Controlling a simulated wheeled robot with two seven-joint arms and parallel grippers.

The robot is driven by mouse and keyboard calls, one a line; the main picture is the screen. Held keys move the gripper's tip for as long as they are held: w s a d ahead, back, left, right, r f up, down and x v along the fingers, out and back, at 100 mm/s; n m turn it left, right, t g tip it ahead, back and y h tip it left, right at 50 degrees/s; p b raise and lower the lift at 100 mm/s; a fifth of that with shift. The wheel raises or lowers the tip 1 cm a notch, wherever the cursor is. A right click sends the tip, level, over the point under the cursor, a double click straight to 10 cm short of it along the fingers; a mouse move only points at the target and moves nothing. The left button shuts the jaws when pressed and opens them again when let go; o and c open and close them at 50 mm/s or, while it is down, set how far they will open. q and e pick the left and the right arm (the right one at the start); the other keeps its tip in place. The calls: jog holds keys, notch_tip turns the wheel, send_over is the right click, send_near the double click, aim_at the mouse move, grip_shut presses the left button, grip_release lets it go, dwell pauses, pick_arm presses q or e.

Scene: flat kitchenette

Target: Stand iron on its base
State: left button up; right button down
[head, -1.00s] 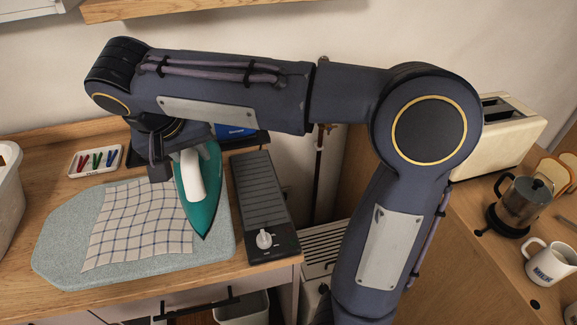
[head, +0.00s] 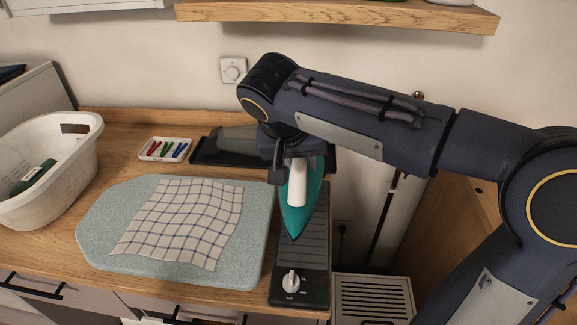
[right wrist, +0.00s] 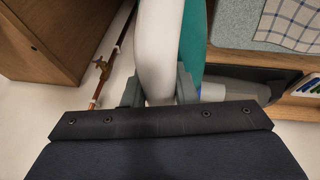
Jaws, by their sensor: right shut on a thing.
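The iron has a teal body (head: 297,212) and a white handle (head: 298,183). My right gripper (head: 285,168) is shut on the handle. In the right wrist view the white handle (right wrist: 155,45) sits between the two grey fingers, with the teal body (right wrist: 195,40) beside it. The iron's pointed tip faces the front of the counter. It appears over the dark ribbed unit with a knob (head: 291,283); I cannot tell whether it touches. My left gripper is out of view.
A pale blue ironing pad (head: 105,225) with a checked cloth (head: 185,222) lies left of the ribbed unit. A white basket (head: 75,165) stands far left. A tray of coloured pegs (head: 165,149) and a dark tray (head: 205,156) lie behind. A wooden shelf (head: 340,18) hangs above.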

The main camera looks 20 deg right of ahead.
aim_at(308, 180)
jog(key=x, duration=0.4)
jog(key=w+d+x, duration=0.1)
jog(key=x, duration=0.1)
jog(key=shift+w+r, duration=0.1)
jog(key=shift+w+d+f, duration=0.15)
jog(key=shift+f, duration=1.55)
jog(key=shift+f, duration=0.1)
jog(key=c, duration=1.6)
grip_release()
jog(key=shift+f, duration=0.2)
jog(key=o, duration=0.4)
jog(key=shift+r, duration=0.1)
jog(key=shift+o, duration=0.2)
